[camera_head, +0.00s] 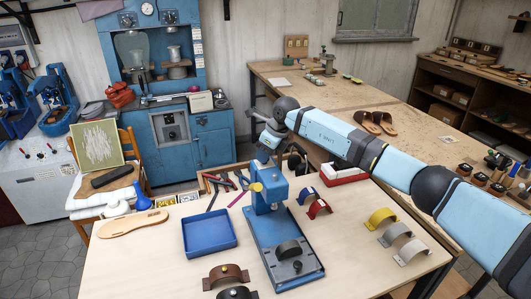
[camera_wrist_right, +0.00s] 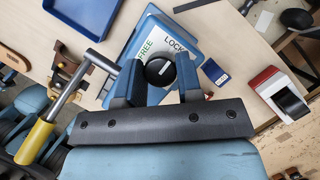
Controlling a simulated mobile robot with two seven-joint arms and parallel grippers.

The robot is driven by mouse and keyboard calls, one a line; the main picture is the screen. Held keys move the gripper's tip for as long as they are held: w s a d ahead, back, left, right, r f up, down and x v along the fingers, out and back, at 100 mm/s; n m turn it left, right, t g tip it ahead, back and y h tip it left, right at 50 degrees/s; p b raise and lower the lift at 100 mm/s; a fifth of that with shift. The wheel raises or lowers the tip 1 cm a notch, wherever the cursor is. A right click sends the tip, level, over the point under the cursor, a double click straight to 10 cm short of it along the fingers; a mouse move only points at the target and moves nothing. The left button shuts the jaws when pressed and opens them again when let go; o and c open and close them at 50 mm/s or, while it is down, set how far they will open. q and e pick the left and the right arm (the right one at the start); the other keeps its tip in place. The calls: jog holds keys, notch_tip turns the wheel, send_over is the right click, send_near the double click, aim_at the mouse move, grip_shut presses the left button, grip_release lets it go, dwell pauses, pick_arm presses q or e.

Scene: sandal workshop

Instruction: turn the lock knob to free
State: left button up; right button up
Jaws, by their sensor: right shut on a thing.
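The black lock knob (camera_wrist_right: 159,71) sits on top of the blue press, between the two fingers of my right gripper (camera_wrist_right: 158,80) in the right wrist view. My right gripper is shut on it. A white plate (camera_wrist_right: 146,44) beside the knob reads FREE on the left and LOCK on the right. The knob has a pale pointer line, but I cannot tell exactly where it points. In the head view the blue press (camera_head: 266,192) stands on the table, with my right gripper (camera_head: 268,152) at its top; the knob is hidden there. My left gripper is not in view.
The press lever has a yellow grip (camera_wrist_right: 35,142), close to the left of my right gripper. A blue tray (camera_head: 208,232) lies left of the press. Coloured straps (camera_head: 381,217) lie to the right, and brown ones (camera_head: 226,275) in front. Pens and tools lie behind the tray.

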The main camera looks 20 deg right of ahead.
jog(key=shift+f+n+b, duration=0.2)
jog(key=shift+n+b, duration=0.5)
jog(key=shift+b, duration=0.4)
jog(key=n+g+b, duration=0.1)
jog(key=n+b, duration=0.1)
jog(key=shift+w+y+b, duration=0.1)
jog(key=shift+y+b, duration=0.3)
jog(key=shift+n+g+b, duration=0.5)
jog(key=shift+n+b, duration=0.35)
jog(key=shift+n, duration=0.25)
jog(key=n+g+b, duration=0.1)
jog(key=n+b, duration=0.1)
jog(key=n, duration=0.1)
jog(key=shift+n, duration=0.3)
jog(key=n+g+b, duration=0.2)
jog(key=n, duration=0.1)
jog(key=shift+w+r+n, duration=0.1)
jog(key=shift+r+n, duration=0.05)
jog(key=shift+n, duration=0.25)
jog(key=shift+n+g+b, duration=0.3)
jog(key=shift+n+g, duration=0.1)
jog(key=shift+n, duration=0.8)
jog(key=shift+n+g+h, duration=0.4)
jog(key=shift+n+h, duration=0.1)
jog(key=shift+n, duration=0.7)
